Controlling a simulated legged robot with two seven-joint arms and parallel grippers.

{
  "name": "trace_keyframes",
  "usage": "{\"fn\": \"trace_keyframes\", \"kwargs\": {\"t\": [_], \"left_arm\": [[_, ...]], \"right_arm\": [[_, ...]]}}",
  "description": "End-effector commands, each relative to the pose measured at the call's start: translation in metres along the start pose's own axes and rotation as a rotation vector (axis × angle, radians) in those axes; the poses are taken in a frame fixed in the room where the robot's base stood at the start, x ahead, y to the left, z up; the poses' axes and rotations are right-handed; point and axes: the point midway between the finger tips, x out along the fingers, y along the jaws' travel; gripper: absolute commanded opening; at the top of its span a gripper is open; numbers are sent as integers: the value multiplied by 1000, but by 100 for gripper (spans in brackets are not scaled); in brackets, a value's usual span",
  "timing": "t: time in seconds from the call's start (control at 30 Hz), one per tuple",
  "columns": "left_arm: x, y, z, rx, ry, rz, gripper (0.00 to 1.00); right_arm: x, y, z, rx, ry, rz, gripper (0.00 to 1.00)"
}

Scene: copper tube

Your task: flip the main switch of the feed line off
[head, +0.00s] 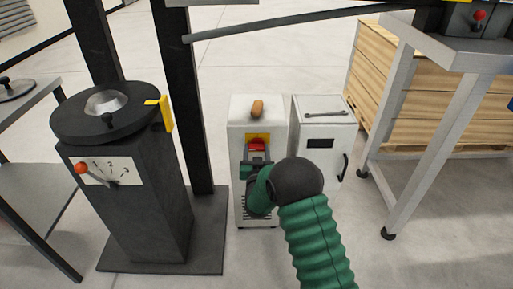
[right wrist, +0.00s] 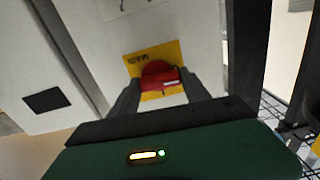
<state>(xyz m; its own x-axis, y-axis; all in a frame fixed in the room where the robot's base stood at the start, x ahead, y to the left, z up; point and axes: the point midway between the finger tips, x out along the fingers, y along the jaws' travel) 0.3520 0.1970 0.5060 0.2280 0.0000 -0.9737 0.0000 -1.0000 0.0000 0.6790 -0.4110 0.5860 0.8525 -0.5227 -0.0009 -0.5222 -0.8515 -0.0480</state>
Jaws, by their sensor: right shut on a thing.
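The main switch (head: 257,144) is a red handle on a yellow plate, on the front of a narrow white cabinet (head: 238,113). In the right wrist view the red handle (right wrist: 158,74) sits between my fingers, in front of the yellow plate (right wrist: 176,49) marked MAIN. My right gripper (head: 254,158) is at the cabinet front, shut on the red handle. My fingers hide part of the handle and of the plate. My left gripper is not in view.
A second white cabinet (head: 322,146) with a dark window stands close on the right. A black machine (head: 127,200) with a red-knobbed lever (head: 82,168) stands on the left. A grey metal table (head: 455,57) and a wooden crate (head: 425,105) are at the right.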

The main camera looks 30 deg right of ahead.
Motion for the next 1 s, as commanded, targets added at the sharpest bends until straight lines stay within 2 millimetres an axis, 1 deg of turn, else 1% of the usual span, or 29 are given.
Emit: {"fn": "trace_keyframes", "kwargs": {"t": [0.03, 0.23, 0.63, 0.67, 0.8, 1.0], "left_arm": [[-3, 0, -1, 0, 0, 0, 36], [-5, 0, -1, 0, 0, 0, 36], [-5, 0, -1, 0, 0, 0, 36], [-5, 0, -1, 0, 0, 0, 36], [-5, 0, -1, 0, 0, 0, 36], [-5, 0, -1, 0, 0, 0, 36]], "right_arm": [[0, 0, -1, -17, 0, 1, 14], [0, 0, 0, -58, 1, 1, 14], [0, 0, 0, -67, 1, 1, 14], [0, 0, 0, -67, 1, 1, 57], [0, 0, 0, -66, 1, 0, 76], [0, 0, 0, -65, 1, 0, 76]]}}
